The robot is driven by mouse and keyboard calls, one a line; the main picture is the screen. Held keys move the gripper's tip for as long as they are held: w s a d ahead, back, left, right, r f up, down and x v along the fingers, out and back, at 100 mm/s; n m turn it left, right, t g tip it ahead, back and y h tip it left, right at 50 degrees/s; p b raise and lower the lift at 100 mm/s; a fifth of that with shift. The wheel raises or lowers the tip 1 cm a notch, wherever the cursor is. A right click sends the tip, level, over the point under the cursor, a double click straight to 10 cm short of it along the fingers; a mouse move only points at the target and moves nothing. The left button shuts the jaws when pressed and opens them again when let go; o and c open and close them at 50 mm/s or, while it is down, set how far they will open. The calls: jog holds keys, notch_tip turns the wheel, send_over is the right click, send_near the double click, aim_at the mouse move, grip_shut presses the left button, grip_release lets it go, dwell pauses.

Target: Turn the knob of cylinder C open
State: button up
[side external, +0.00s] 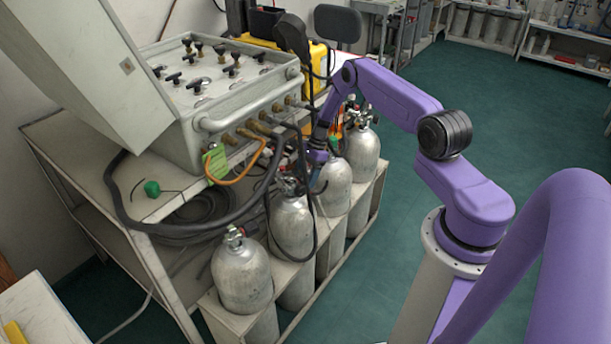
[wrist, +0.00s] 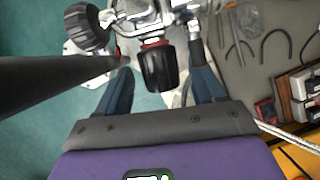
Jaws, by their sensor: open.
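Several grey gas cylinders stand in a row in the rack; in the side view the nearest cylinder is at the front (side external: 242,275), then a second (side external: 292,225), a third (side external: 334,188) and a fourth (side external: 362,147). I can read no letters, so I cannot tell which is C. My gripper (side external: 312,178) is down by the valves of the second and third cylinders, partly hidden by hoses. In the wrist view my gripper (wrist: 160,88) is open, its two blue fingers on either side of a black ribbed valve knob (wrist: 158,67). I see gaps on both sides of the knob.
A second black knob (wrist: 87,27) and a thick dark hose (wrist: 50,84) lie left of my fingers in the wrist view. The grey air panel (side external: 215,95) stands beside the cylinders, with black hoses (side external: 190,228) hanging close by. Green floor (side external: 520,130) is clear to the right.

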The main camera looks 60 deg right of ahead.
jog(key=shift+f, duration=0.15)
jog(key=c, duration=1.1)
jog(key=shift+o, duration=0.2)
jog(key=shift+s+t, duration=0.1)
jog(key=shift+t, duration=0.5)
jog(key=shift+s+a+n+t+h, duration=0.15)
jog(key=shift+n+t+h, duration=0.3)
jog(key=shift+t, duration=0.85)
jog(key=shift+s+a+f+n+t+h, duration=0.1)
jog(key=shift+s+f+n+t+h, duration=0.1)
jog(key=shift+t, duration=0.55)
jog(key=shift+s+f+n+t+h, duration=0.1)
jog(key=shift+n+t+h, duration=0.05)
jog(key=shift+t, duration=0.6)
jog(key=t, duration=0.2)
jog(key=n+t, duration=0.1)
jog(key=t, duration=0.1)
jog(key=shift+s+f+h, duration=0.15)
jog(key=shift+f+h, duration=0.05)
jog(key=shift+h, duration=0.1)
jog(key=shift+f+n+t, duration=0.1)
jog(key=shift+n+t, duration=0.3)
jog(key=shift+t, duration=0.8)
jog(key=shift+a, duration=0.1)
